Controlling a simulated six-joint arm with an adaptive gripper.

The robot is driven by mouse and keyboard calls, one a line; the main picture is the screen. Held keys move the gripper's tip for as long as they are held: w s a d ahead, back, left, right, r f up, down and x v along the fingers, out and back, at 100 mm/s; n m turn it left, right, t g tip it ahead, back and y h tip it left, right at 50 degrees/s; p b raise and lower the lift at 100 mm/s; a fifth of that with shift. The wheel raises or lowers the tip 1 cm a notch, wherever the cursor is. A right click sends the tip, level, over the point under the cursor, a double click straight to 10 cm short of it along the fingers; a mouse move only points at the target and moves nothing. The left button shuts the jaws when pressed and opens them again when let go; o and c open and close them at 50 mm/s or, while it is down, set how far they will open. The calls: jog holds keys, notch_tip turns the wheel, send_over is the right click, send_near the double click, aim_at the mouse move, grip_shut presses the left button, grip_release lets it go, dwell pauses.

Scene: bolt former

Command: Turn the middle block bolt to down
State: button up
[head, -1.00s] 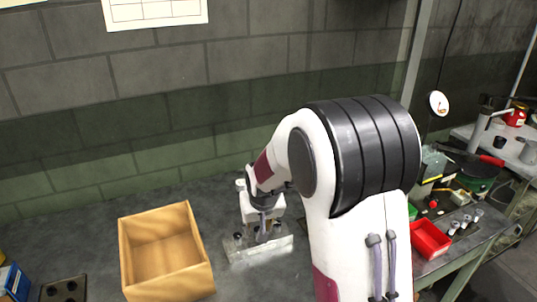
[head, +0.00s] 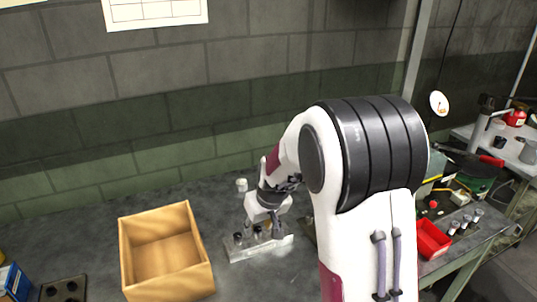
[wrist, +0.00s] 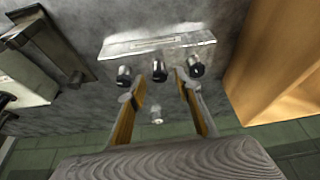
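The metal block (head: 240,252) lies on the dark table; it also shows in the wrist view (wrist: 155,44). Several bolts with dark, rounded heads stand along it. In the wrist view the middle bolt (wrist: 160,72) sits between the left bolt (wrist: 124,75) and the right bolt (wrist: 196,66). My gripper (wrist: 160,86) is open, its two fingers apart. The middle bolt shows in the gap just beyond the fingertips, with no visible contact. In the head view my gripper (head: 272,222) hides the block's right part. Which way the middle bolt is turned cannot be told.
An open wooden box (head: 165,250) stands left of the block, on the right in the wrist view (wrist: 278,60). A small pale cylinder (head: 241,185) stands behind the block. A red bin (head: 432,240) is far right. My arm covers the table right of the block.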

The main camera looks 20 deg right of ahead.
jog(key=shift+n+y, duration=0.3)
jog(key=shift+n, duration=0.5)
jog(key=shift+d+r, duration=0.1)
jog(key=shift+r, duration=0.2)
jog(key=a+v, duration=0.1)
jog(key=v, duration=0.6)
jog(key=shift+w+d+r+n+t+h, duration=1.1)
jog(key=shift+w+d+r+n+h, duration=0.9)
jog(key=shift+d, duration=2.1)
jog(key=w+a+r+n+t+y, duration=0.1)
jog(key=w+r+n+t, duration=0.3)
jog(key=w+n, duration=0.3)
jog(key=shift+w+a+r+n, duration=0.25)
jog(key=shift+r+n, duration=0.5)
jog(key=shift+n, duration=1.55)
